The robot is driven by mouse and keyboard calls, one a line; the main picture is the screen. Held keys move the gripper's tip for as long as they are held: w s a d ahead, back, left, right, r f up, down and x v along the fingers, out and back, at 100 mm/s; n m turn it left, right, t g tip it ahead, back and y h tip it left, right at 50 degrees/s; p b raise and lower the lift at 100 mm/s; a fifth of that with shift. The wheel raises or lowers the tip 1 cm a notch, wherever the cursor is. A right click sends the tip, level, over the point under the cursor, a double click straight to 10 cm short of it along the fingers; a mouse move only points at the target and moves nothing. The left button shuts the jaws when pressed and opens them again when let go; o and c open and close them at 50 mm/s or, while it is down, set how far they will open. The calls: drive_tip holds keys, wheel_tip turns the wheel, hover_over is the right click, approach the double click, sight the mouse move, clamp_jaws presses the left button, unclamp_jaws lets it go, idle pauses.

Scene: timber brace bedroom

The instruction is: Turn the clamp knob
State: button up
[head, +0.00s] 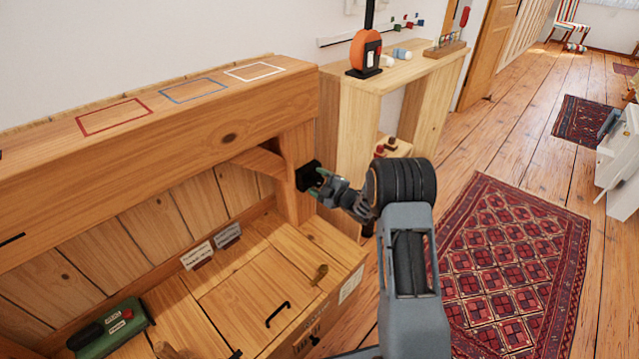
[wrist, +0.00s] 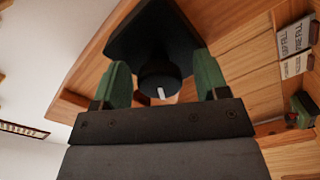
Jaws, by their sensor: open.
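The clamp knob (wrist: 158,82) is a dark round knob with a short white mark on its edge, on a black square mount (wrist: 128,42). In the head view the black mount (head: 306,174) is on the timber post at the right end of the beam. My gripper (head: 322,184) reaches it from the right. In the wrist view my gripper (wrist: 161,68) is open, with one green finger on each side of the knob. Gaps show between the fingers and the knob. The gripper hides most of the knob in the head view.
The thick beam (head: 230,138) with coloured outlines runs left. Below is a wooden bench (head: 255,275) with a black handle and a green device (head: 112,328). A shelf (head: 385,95) with an orange tool (head: 366,52) stands behind. Floor with a red rug (head: 515,255) is open on the right.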

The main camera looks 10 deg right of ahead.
drive_tip(key=c, duration=0.9)
